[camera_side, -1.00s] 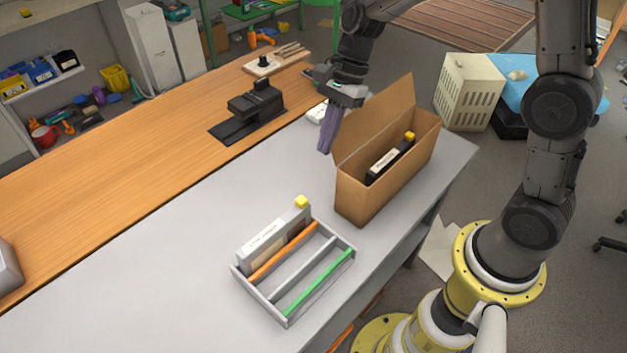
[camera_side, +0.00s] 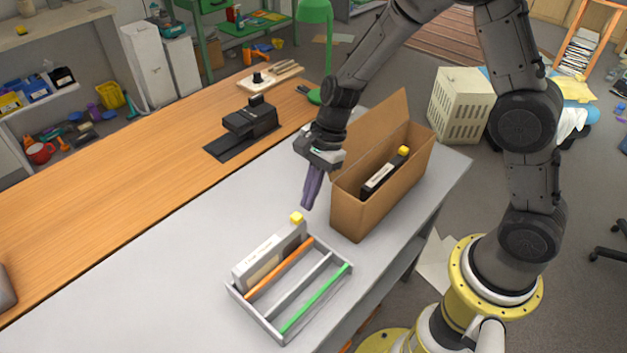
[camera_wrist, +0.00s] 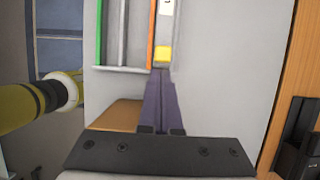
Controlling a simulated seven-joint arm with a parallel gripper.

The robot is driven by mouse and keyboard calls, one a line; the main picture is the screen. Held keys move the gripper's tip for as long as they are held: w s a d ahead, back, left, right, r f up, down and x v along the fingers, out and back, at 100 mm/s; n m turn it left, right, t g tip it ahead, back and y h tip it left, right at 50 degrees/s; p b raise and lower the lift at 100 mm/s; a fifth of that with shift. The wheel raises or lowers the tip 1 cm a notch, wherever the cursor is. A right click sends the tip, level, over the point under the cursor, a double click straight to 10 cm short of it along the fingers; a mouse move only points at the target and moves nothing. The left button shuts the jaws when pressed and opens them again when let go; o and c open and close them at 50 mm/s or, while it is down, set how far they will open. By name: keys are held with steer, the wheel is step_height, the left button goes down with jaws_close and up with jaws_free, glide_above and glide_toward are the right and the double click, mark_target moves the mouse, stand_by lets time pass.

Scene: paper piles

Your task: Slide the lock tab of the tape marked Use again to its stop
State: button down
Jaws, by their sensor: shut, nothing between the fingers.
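A grey tape (camera_side: 268,257) with a pale label stands upright in the left slot of a grey tray (camera_side: 262,322). Its yellow tab (camera_side: 297,218) sits at the end nearer the box. A dark tape (camera_side: 380,177) with a white label and yellow tab (camera_side: 404,151) stands in an open cardboard box (camera_side: 372,205). The label writing is too small to read. My gripper (camera_side: 307,206) is shut and empty, its purple fingers pointing down between box and tray. In the wrist view the fingertips (camera_wrist: 160,72) appear just short of the grey tape's yellow tab (camera_wrist: 162,53); contact cannot be told.
The tray has an orange divider (camera_side: 280,268) beside the grey tape and a green one (camera_side: 316,299). The box's raised flap (camera_side: 378,135) stands close beside my gripper. A black device (camera_side: 250,122) sits on the wooden bench. The grey tabletop left of the tray is clear.

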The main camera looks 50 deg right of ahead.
mark_target(296, 217)
steer(key=shift+a+f, duration=0.1)
steer(key=shift+f, duration=0.15)
steer(key=shift+a, duration=1.45)
steer(key=shift+d+r, duration=0.1)
steer(key=shift+r, duration=0.05)
steer(key=v, duration=0.9)
steer(key=shift+r, duration=0.4)
steer(key=shift+d, duration=0.1)
